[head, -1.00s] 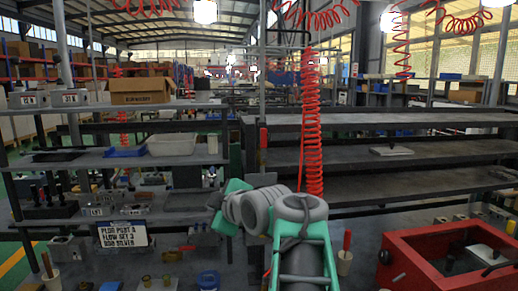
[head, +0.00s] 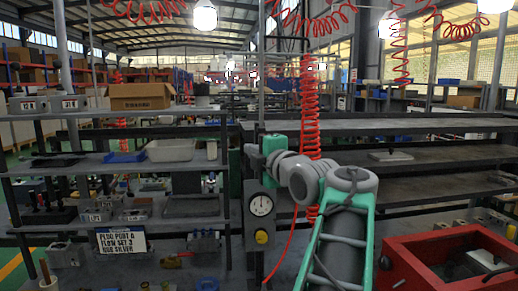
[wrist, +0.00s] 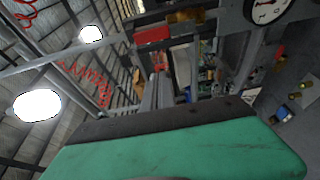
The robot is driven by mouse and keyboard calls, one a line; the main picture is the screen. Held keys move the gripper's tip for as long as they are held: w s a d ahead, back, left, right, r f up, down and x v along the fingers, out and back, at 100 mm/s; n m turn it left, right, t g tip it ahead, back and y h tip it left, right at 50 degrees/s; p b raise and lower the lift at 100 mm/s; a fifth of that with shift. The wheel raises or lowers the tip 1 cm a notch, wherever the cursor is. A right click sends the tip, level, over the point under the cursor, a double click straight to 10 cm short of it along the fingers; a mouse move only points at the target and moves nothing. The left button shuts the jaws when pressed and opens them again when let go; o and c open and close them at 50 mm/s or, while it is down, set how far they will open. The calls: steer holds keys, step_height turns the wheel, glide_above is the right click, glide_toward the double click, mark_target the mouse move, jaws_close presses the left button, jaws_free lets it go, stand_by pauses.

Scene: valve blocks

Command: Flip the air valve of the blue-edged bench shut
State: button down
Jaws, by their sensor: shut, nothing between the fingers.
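A grey upright post carries a round white gauge (head: 261,205) with a yellow knob (head: 262,237) below it. In the wrist view the gauge shows at the top right (wrist: 268,8), and a red lever (wrist: 151,34) lies beside a brass-coloured fitting (wrist: 185,15), apparently the air valve. In the head view the lever is hidden behind my arm's end. My gripper (head: 252,152) is shut and empty, close to the post above the gauge. Its green and dark body fills the lower wrist view. I cannot tell if it touches the lever. No blue bench edge is clear.
A red open-topped box (head: 410,262) stands at the lower right. Shelves with grey bins and a blue tray (head: 125,157) stand at the left, with a placard (head: 121,241) below. A coiled red hose (head: 308,110) hangs behind my arm.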

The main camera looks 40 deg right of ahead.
steer(key=w+d+p, duration=0.1)
steer(key=d, duration=0.2)
steer(key=w+d+p, duration=0.1)
steer(key=shift+w+d+p, duration=0.3)
steer(key=shift+p, duration=0.05)
